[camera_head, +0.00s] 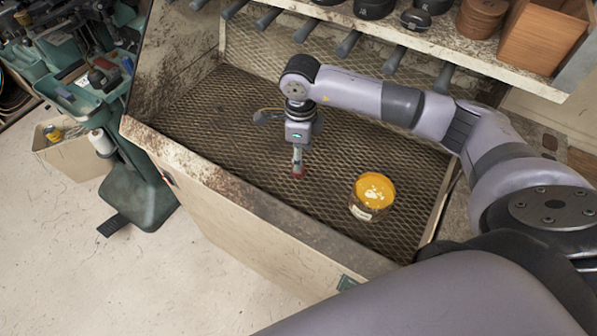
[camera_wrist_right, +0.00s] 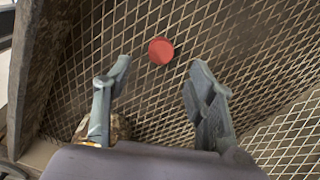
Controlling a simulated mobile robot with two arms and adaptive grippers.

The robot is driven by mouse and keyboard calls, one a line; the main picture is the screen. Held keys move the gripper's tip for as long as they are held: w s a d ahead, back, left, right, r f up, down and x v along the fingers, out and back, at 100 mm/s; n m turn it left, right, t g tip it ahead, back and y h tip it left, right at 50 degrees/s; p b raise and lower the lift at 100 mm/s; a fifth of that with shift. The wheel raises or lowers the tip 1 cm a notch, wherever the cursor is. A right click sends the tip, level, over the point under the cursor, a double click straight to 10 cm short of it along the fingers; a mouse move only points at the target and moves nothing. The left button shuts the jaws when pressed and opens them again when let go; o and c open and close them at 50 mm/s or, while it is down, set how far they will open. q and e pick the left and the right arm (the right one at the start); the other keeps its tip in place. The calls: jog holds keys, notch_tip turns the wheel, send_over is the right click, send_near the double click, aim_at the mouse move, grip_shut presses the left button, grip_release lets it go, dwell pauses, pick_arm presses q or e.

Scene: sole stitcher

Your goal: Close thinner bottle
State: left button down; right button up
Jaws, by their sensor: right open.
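A round red cap (camera_wrist_right: 160,50) lies on the metal mesh in the right wrist view, just beyond the gap between my right fingertips. My right gripper (camera_wrist_right: 160,76) is open, its fingers apart and nothing between them. In the head view my right gripper (camera_head: 298,160) points down over the mesh, with a red spot right at its tips. A round labelled container (camera_head: 371,197) with a yellow-orange top stands upright on the mesh to the right of the gripper. I cannot tell whether it is the thinner bottle. My left gripper is not in view.
The mesh floor (camera_head: 225,105) is walled by a worn, rusty rim (camera_head: 205,180). A shelf (camera_head: 430,45) with dark items and a wooden box (camera_head: 541,38) overhangs the back. A green machine (camera_head: 140,185) stands at the left. Mesh around the cap is clear.

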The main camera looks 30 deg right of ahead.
jog(key=f+b, duration=0.1)
jog(key=f, duration=0.1)
jog(key=f+b, duration=0.1)
jog(key=f, duration=0.2)
jog(key=shift+w+a+f+b, duration=0.15)
jog(key=shift+a+b, duration=0.05)
jog(key=shift+b, duration=0.15)
jog(key=shift+c, duration=0.2)
jog(key=c, duration=0.7)
